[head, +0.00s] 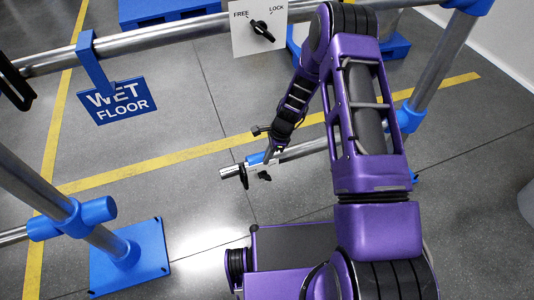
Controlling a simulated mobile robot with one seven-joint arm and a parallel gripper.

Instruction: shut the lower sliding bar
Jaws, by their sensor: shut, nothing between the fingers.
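The lower sliding bar (310,149) is a grey metal tube that runs from the blue clamp on the right post, behind my arm, to a free end left of my gripper. Its end has a bright tip, a black flange (243,175) and a small black knob below. A wide gap lies between this tip and the blue fitting (75,217) on the left post. My gripper (275,150) is shut and empty, pointing down at the bar beside a blue collar (258,158). I cannot tell whether it touches the bar.
An upper rail (170,37) crosses the top, carrying a blue WET FLOOR sign (117,100) and a white FREE/LOCK panel (243,44) with a black lever. The left post stands on a blue base plate (132,258). Grey floor with yellow lines is clear between the posts.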

